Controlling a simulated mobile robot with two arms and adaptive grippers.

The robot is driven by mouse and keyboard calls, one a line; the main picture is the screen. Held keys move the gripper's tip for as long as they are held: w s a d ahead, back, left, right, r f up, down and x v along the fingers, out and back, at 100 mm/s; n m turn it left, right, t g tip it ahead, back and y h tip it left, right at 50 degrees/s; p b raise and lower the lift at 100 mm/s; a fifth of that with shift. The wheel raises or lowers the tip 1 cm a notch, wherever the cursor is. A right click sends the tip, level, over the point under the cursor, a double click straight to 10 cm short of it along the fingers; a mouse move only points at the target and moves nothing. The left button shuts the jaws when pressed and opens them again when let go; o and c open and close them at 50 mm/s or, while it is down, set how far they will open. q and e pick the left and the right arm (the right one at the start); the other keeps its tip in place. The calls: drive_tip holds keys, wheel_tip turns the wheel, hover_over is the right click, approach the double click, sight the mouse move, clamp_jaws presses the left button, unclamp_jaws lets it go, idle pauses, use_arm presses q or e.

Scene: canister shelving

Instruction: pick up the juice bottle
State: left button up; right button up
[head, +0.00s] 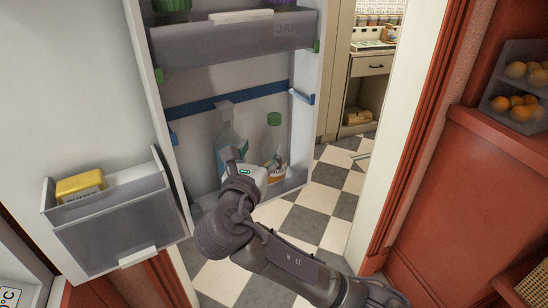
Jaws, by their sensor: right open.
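A clear bottle with a green cap (274,120) stands in the lower door shelf of the open fridge. Something orange shows low in it, so it looks like the juice bottle. Another clear bottle with a bluish-green tint and a grey top (227,126) stands to its left. My right gripper (231,162) is open and reaches up from below, in front of the left bottle's lower part. The gripper and wrist hide the bottom of that bottle. I cannot tell whether the fingers touch it. My left gripper is not in view.
A blue rail (225,101) crosses the door above the bottles, below an upper door bin (235,40). A grey bin (120,225) with yellow butter (80,186) is at left. Checkered floor (320,210) lies beyond. Oranges (515,105) sit in a rack at right.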

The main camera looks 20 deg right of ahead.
sight(273, 124)
drive_tip(key=x, duration=0.2)
drive_tip(key=p+x, duration=0.1)
drive_tip(key=x, duration=0.2)
drive_tip(key=p+x, duration=0.1)
drive_tip(key=x, duration=0.2)
drive_tip(key=shift+w+d+r, duration=0.2)
drive_tip(key=shift+r, duration=0.15)
drive_tip(key=shift+w+d+p, duration=0.1)
drive_tip(key=shift+w+p, duration=0.1)
drive_tip(key=shift+p, duration=0.15)
drive_tip(key=x, duration=0.1)
drive_tip(key=p+x, duration=0.1)
drive_tip(key=x, duration=0.1)
drive_tip(key=p+x, duration=0.1)
drive_tip(key=shift+w+d+f, duration=0.15)
drive_tip(key=shift+w+f, duration=0.15)
drive_tip(key=shift+f, duration=0.05)
drive_tip(key=shift+c, duration=1)
clamp_jaws()
